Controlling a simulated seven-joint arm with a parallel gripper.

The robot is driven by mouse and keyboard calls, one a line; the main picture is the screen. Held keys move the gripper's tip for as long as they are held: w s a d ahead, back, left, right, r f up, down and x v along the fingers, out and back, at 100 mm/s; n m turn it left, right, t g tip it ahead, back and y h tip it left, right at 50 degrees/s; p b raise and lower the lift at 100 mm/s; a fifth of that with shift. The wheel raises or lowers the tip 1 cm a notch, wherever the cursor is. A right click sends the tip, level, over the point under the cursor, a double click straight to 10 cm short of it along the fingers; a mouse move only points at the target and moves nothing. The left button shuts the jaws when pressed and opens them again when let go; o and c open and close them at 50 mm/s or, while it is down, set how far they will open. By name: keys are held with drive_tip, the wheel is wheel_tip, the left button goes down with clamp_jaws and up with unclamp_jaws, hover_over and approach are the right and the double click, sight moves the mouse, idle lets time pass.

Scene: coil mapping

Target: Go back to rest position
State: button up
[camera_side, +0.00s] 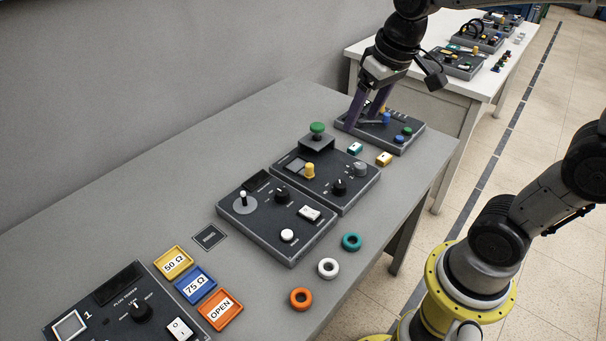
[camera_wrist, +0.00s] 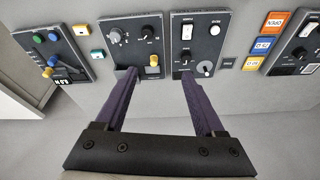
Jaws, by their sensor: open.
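My gripper (camera_side: 369,105) is open, with two long purple fingers spread apart. In the side view it hangs in front of the far end of the grey table, by the far panel (camera_side: 403,139) with blue and green knobs. In the wrist view the gripper (camera_wrist: 158,82) shows nothing between its fingers, and its tips overlap the lower edges of two dark panels, the middle panel (camera_wrist: 130,28) and the panel with a lever (camera_wrist: 210,32). I cannot tell from these views how high the tips are above the table.
Orange (camera_side: 301,299), white (camera_side: 328,268) and teal (camera_side: 352,242) rings lie along the table's right edge. Trays marked 50 Ω (camera_side: 173,262), 75 Ω (camera_side: 195,285) and OPEN (camera_side: 219,310) lie near the front. A green mushroom knob (camera_side: 317,129) stands up from its panel. A white table (camera_side: 455,90) stands behind.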

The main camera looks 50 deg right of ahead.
drive_tip(key=s+a+f+n+t, duration=0.1)
drive_tip(key=s+a+t, duration=0.1)
drive_tip(key=s, duration=1.1)
drive_tip(key=shift+a+f+n, duration=0.25)
drive_tip(key=shift+n, duration=0.15)
idle(0.7)
